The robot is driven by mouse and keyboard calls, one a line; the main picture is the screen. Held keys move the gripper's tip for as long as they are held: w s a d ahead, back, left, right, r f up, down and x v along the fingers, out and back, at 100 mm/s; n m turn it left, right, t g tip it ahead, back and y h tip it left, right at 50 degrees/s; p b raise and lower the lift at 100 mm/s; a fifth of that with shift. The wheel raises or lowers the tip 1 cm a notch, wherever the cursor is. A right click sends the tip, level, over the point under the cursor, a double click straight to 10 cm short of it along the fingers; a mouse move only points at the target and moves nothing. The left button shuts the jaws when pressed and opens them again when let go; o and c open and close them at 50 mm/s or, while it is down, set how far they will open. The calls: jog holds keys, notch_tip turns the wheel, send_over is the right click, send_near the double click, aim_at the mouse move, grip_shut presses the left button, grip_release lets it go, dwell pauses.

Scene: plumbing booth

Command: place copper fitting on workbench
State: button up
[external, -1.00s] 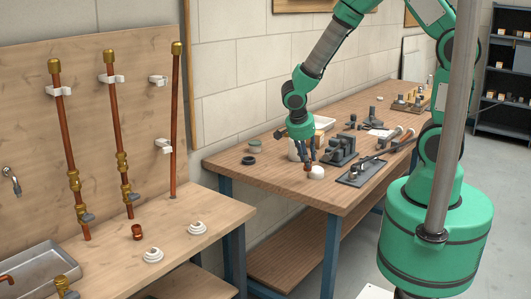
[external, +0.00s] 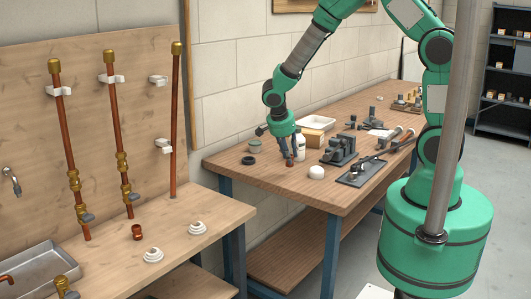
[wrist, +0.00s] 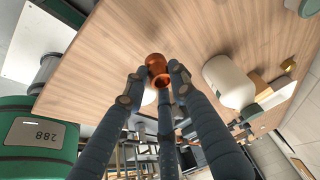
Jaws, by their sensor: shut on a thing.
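My gripper (external: 289,157) is shut on a copper fitting (wrist: 157,66), which sits between the fingertips in the wrist view. The fitting shows as a small reddish spot at the fingertips in the external view (external: 290,162). The wooden workbench (external: 255,184) lies below the gripper, near its left end. Its top fills much of the wrist view (wrist: 225,35). I cannot tell whether the fitting touches the bench top or hangs just above it.
A white bottle (external: 301,148) stands just behind the gripper. A white round piece (external: 317,172) lies to its right, a dark ring (external: 248,160) to its left. A grey vise-like block (external: 339,150) stands farther right. Another copper fitting (external: 137,231) is on the lighter left bench.

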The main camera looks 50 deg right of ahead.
jog(key=w, duration=0.7)
jog(key=shift+w+d+f, duration=0.2)
jog(key=shift+f, duration=0.15)
jog(key=shift+f+b, duration=0.6)
jog(key=shift+f, duration=1.2)
jog(key=shift+f, duration=0.15)
jog(key=o, duration=1.1)
jog(key=p+v, duration=0.2)
jog(key=v, duration=1)
jog(key=shift+r, duration=0.25)
